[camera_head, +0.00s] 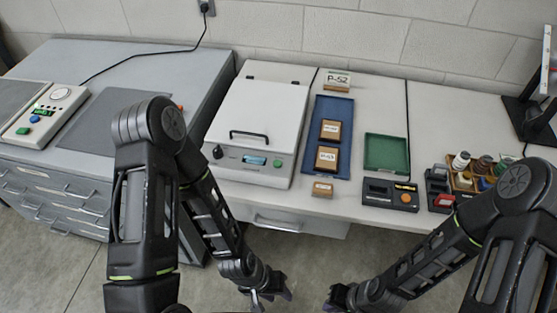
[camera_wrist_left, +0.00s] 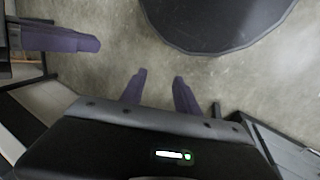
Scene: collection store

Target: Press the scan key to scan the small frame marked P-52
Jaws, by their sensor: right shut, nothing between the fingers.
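A white flatbed device (camera_head: 258,110) with its lid down stands on the bench. Its front has a dark knob (camera_head: 217,152), a lit display (camera_head: 255,160) and a green key (camera_head: 277,162); no lettering is legible. Whether anything lies under the lid is hidden. My left gripper (camera_wrist_left: 160,76) is open and empty, in front of and below the bench. My right gripper (camera_head: 336,298) is shut and empty nearby.
A green tray (camera_head: 386,153), a dark device with an orange button (camera_head: 391,194) and a rack of bottles (camera_head: 465,175) stand to the right. A small wooden block (camera_head: 322,189) sits near the front edge. A console (camera_head: 45,112) stands at the far left.

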